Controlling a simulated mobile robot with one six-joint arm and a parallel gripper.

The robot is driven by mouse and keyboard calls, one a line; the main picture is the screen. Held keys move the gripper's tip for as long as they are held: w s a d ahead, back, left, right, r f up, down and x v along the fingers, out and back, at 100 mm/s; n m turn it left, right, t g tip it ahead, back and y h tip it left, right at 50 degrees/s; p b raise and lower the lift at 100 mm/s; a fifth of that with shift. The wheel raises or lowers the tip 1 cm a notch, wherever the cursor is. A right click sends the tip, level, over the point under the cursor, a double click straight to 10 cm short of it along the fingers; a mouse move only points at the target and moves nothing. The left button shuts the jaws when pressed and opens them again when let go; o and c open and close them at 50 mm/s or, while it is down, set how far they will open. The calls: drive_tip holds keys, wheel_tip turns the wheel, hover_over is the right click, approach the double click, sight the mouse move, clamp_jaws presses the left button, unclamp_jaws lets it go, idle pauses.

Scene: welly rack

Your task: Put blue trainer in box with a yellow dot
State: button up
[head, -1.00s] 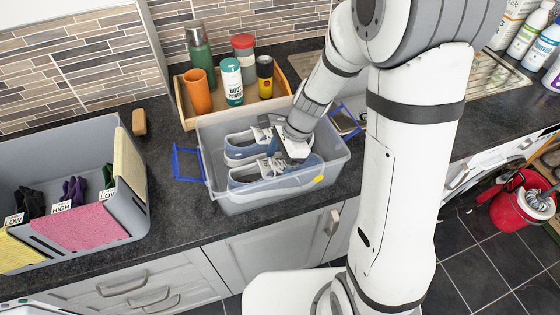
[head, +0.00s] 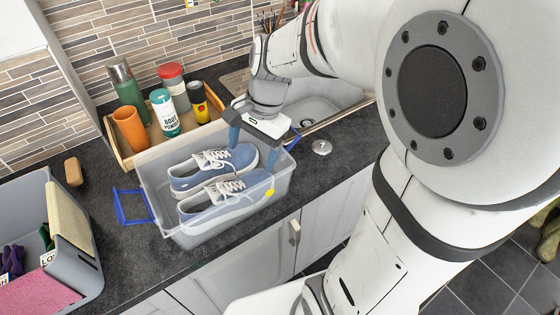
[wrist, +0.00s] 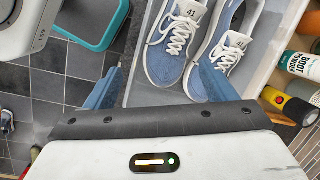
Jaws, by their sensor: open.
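Two blue trainers with white laces and soles, a far one (head: 212,167) and a near one (head: 225,197), lie side by side inside the clear grey plastic box (head: 212,225). The box has a yellow dot (head: 269,193) on its front wall and blue handles. My gripper (head: 253,150) is open and empty at the box's right end, by the trainers' toes. I cannot tell the exact gap between fingers and shoes.
Behind the box, a wooden tray (head: 118,152) holds an orange cup (head: 130,128), a green flask (head: 127,85) and several bottles. A grey bin (head: 85,262) stands left. A sink (head: 315,105) and a round metal disc (head: 321,147) are to the right.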

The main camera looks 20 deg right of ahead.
drive_tip(key=s+d+r+n+t+h, duration=0.2)
drive_tip(key=s+d+n, duration=0.3)
drive_tip(key=s+n, duration=0.4)
drive_tip(key=shift+s+d+r+n+t+h, duration=0.4)
drive_tip(key=shift+r+n+t, duration=0.15)
drive_tip(key=shift+n+t, duration=0.2)
drive_tip(key=shift+f+b, duration=0.65)
drive_tip(key=shift+f, duration=0.05)
drive_tip(key=shift+r, duration=0.15)
drive_tip(key=shift+c, duration=0.4)
